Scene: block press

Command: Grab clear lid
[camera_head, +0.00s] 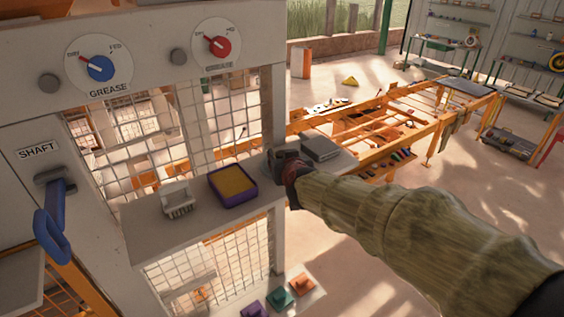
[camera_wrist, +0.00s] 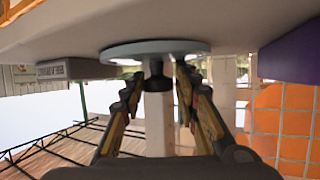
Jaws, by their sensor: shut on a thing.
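The lid (camera_wrist: 153,48) shows in the wrist view as a thin, pale round disc with a dark knob (camera_wrist: 155,78). It is against or very close to the grey shelf surface (camera_wrist: 215,18); I cannot tell whether they touch. My gripper (camera_wrist: 157,84) has one finger on each side of the knob and is shut on the lid by it, though the exact contact is hard to see. In the head view my gripper (camera_head: 287,163) is at the right part of the shelf, and I cannot make out the lid there.
A purple tray with yellow filling (camera_head: 233,184) and a grey rack-like part (camera_head: 178,200) stand left of my gripper on the shelf (camera_head: 150,232). A panel with dials (camera_head: 100,68) rises behind.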

